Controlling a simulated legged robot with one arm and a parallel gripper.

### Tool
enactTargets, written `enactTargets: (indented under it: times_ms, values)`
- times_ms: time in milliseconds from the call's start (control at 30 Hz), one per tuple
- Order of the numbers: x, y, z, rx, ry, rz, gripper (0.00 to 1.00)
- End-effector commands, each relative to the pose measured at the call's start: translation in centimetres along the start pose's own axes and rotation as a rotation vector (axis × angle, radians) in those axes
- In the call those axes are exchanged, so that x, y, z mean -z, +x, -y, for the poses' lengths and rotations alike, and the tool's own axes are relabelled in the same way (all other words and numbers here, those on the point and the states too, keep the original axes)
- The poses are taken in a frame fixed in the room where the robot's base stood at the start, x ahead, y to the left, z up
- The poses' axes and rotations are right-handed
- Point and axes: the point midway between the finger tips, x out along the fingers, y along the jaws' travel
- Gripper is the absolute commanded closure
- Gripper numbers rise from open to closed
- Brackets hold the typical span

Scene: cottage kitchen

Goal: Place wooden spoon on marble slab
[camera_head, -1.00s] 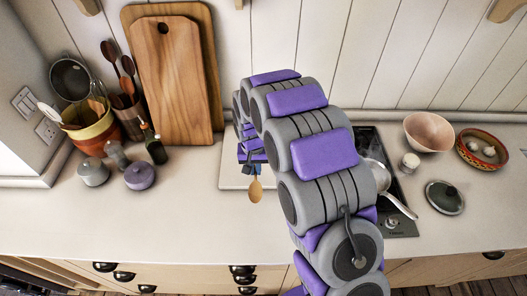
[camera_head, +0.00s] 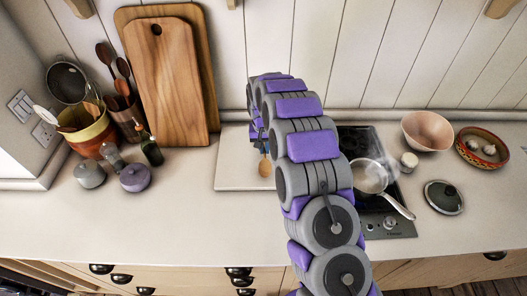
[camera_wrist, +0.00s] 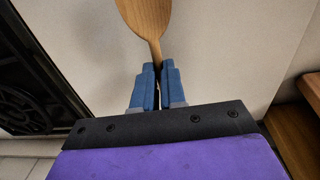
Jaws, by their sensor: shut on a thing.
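My gripper (camera_head: 259,143) is shut on the wooden spoon (camera_head: 264,168), low in front of the back wall. In the wrist view the blue fingertips (camera_wrist: 157,72) pinch the spoon's narrow part, and its bowl (camera_wrist: 148,14) points up in the picture, partly cut off. The marble slab (camera_head: 232,172) is a pale flat board on the counter, left of the hob. The spoon's bowl appears over the slab's right part; I cannot tell whether it touches. My arm hides the slab's right end. In the wrist view a pale surface (camera_wrist: 225,45) lies below the spoon.
The hob (camera_head: 360,145) with a steaming pan (camera_head: 368,178) stands right of the slab. Wooden cutting boards (camera_head: 172,85) lean on the wall at left, near a dark bottle (camera_head: 151,152) and a purple pot (camera_head: 134,178). The front counter is clear.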

Motion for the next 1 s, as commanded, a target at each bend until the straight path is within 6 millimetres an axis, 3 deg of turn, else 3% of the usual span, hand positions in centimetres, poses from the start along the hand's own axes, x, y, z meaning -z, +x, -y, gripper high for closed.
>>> enactTargets:
  times_ms: [133, 600, 633, 800, 900, 1000]
  values:
    - [-0.1, 2.1, 0.6, -0.005, -0.002, 0.004, 1.00]
    - [0.0, 2.8, -0.1, 0.001, -0.001, 0.003, 1.00]
    - [0.0, 2.8, -0.1, 0.001, -0.001, 0.003, 0.88]
    - [0.0, 3.0, -0.1, -0.001, -0.001, 0.007, 0.72]
    - [0.0, 3.1, 0.0, -0.003, -0.001, 0.008, 0.64]
    - [0.0, 3.2, 0.2, -0.004, -0.001, 0.010, 0.64]
